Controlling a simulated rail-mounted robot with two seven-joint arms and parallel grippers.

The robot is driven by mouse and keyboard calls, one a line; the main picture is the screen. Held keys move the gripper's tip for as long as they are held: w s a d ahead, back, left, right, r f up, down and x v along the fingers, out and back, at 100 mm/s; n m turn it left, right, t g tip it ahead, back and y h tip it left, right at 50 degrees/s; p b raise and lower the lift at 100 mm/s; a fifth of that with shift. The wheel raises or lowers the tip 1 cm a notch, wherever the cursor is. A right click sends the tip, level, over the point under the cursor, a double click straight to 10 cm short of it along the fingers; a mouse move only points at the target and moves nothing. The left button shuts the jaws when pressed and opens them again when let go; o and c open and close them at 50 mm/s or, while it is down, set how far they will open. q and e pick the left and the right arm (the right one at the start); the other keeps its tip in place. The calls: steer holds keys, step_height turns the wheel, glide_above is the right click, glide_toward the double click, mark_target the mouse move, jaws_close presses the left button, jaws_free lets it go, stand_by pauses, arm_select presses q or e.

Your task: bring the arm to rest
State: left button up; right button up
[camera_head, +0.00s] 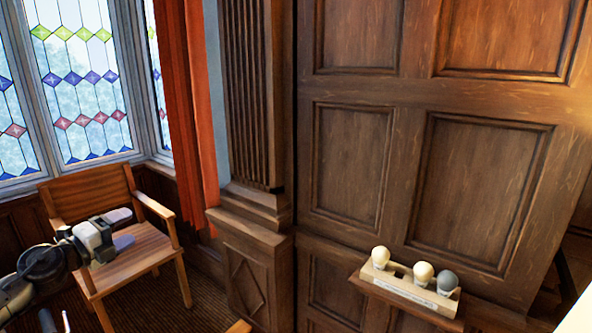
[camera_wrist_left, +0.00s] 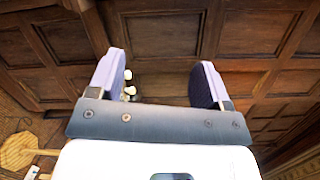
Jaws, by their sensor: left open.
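My left gripper (camera_head: 122,229) is at the left of the head view, in front of the wooden chair as seen from there. Its two fingers stand apart with nothing between them. The left wrist view shows the same open fingers (camera_wrist_left: 158,80), pointing toward the dark panelling. My left arm comes in from the lower left edge. My right gripper does not show in either view.
A wooden armchair (camera_head: 98,184) stands by the stained-glass window (camera_head: 85,75). A small ledge on the panelling (camera_head: 345,155) bears a pale labelled holder (camera_head: 411,290) with two cream bulb-shaped pieces (camera_head: 423,272) and one grey one (camera_head: 446,281). A red curtain (camera_head: 190,110) hangs left of centre.

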arm_select(q)
steer(key=s+d+r+n+t+y, duration=0.2)
steer(key=d+r+n+t+y, duration=0.1)
steer(key=r+n+y, duration=0.3)
steer(key=s+d+r+n+t+y, duration=0.25)
steer(key=d+r+n+y, duration=0.2)
steer(key=r, duration=0.35)
steer(key=s+d+f+n+g+y, duration=0.2)
steer(key=s+d+f+n+y, duration=0.1)
steer(key=n, duration=0.2)
steer(key=s+d+f+n+g+h, duration=0.2)
steer(key=s+d+f+g, duration=0.15)
steer(key=s+f, duration=0.5)
steer(key=s+d+f+n+g+h, duration=0.25)
steer(key=s+d+f, duration=0.3)
steer(key=f, duration=0.65)
steer(key=s+f+n+g+h, duration=0.3)
steer(key=s+f+g, duration=0.7)
steer(key=s+f, duration=1.95)
step_height(320, 180, up, 13)
steer(key=y+p, duration=0.1)
steer(key=p, duration=1.3)
steer(key=shift+w+d+n+p, duration=0.2)
steer(key=shift+n+p, duration=0.1)
steer(key=shift+n, duration=0.1)
